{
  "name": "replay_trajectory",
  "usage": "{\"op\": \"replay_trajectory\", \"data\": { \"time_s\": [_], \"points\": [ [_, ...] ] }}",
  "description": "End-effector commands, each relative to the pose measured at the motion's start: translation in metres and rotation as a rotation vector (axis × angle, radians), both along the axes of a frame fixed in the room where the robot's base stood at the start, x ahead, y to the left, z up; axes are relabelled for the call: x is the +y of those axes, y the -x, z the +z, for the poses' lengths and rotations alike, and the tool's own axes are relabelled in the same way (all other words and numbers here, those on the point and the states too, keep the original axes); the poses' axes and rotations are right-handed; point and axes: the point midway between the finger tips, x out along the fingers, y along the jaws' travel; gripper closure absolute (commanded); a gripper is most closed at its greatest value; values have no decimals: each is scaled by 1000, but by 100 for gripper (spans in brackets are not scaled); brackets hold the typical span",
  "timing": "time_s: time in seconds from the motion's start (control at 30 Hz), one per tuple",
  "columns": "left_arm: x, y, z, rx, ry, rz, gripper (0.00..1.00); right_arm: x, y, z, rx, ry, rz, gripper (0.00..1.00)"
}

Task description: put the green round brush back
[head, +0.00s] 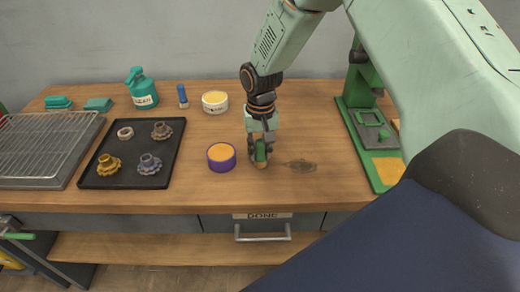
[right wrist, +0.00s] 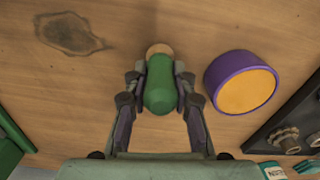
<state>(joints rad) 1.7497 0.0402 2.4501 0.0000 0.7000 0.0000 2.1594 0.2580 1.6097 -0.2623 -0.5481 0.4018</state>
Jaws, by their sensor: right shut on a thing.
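The green round brush (head: 261,152) is upright on or just above the wooden bench, with a tan lower end. My right gripper (head: 260,150) is shut on its green handle from above. In the right wrist view the brush (right wrist: 160,85) sits between the two fingers of the right gripper (right wrist: 160,95). Its lower end (right wrist: 159,49) is partly hidden by the handle, and I cannot tell whether it touches the wood. My left gripper is not in view.
A purple tub with an orange top (head: 221,157) stands close left of the brush. A black tray (head: 110,179) with several gear-like parts lies further left. A white tub (head: 215,102) stands behind. A green press (head: 368,130) stands right. Bare wood lies between.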

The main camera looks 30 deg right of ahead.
Motion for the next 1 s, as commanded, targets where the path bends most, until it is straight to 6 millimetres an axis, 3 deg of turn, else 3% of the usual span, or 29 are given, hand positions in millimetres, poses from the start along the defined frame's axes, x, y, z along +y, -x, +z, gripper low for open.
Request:
{"op": "replay_trajectory", "data": {
  "time_s": [0.2,0.23,0.5,0.83,1.0],
  "points": [
    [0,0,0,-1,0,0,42,0,0,-1,0,0,0,100],
    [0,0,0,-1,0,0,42,0,0,-2,0,0,0,74],
    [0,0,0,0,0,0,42,0,0,-1,0,0,0,52],
    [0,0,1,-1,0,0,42,0,0,3,-1,-1,0,52],
    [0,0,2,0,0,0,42,0,-1,26,-4,0,-1,52]
  ]
}}
